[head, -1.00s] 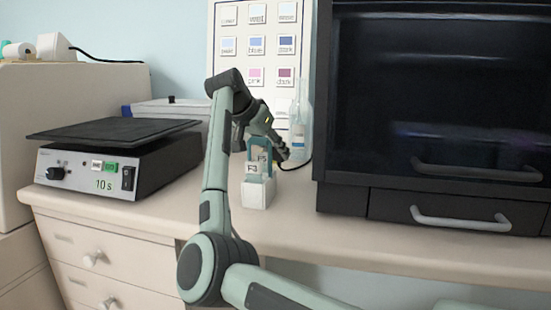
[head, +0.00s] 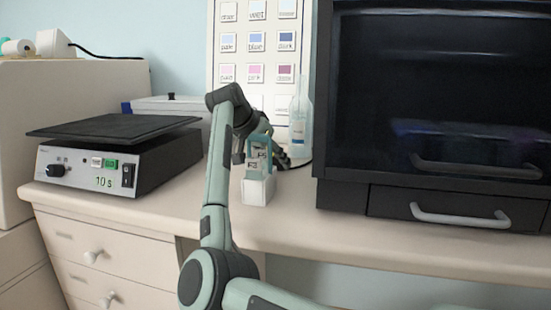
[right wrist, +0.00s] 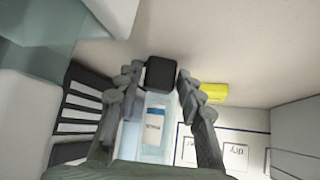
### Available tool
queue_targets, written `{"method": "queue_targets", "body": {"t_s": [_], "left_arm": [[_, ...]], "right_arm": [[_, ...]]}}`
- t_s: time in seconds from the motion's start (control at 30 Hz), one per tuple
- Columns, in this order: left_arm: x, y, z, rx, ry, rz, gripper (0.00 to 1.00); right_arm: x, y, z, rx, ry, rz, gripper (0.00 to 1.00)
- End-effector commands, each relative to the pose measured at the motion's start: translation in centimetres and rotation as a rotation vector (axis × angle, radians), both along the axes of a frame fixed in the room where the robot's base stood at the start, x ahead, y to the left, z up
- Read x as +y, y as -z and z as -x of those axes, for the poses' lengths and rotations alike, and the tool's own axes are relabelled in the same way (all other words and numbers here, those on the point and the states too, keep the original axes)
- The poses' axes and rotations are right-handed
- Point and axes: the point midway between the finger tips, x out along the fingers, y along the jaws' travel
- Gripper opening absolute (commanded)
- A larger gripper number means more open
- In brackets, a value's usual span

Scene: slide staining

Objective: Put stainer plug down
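A small black block, which looks like the stainer plug (right wrist: 160,74), sits between the fingertips of my right gripper (right wrist: 160,78) in the right wrist view. The fingers lie against its two sides, so the gripper looks shut on it. In the head view my right gripper (head: 279,158) is low over the bench, behind the teal slide rack and left of the bottle. The plug is not clear there. Whether the plug touches the bench cannot be told. My left gripper is out of view.
A clear bottle (head: 298,138) is just right of my gripper. A yellow block (right wrist: 214,94) lies near it. The black-topped machine (head: 112,135) is left, the dark cabinet (head: 340,195) right. The front bench strip is clear.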

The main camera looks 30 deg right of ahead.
Motion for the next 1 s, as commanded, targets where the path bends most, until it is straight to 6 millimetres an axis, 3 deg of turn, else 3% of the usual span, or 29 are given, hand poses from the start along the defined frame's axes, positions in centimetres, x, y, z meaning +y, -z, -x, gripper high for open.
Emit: {"method": "queue_targets", "body": {"t_s": [0.37,0.5,1.0], "left_arm": [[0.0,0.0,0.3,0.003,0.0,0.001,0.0],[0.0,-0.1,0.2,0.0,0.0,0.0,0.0],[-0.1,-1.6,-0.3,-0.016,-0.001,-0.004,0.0]], "right_arm": [[0.0,-0.1,0.0,-0.001,0.001,0.0,0.51],[-0.1,-1.3,0.0,-0.002,0.001,0.001,0.51],[6.8,-8.5,2.2,-0.001,-0.001,0.0,0.51]]}}
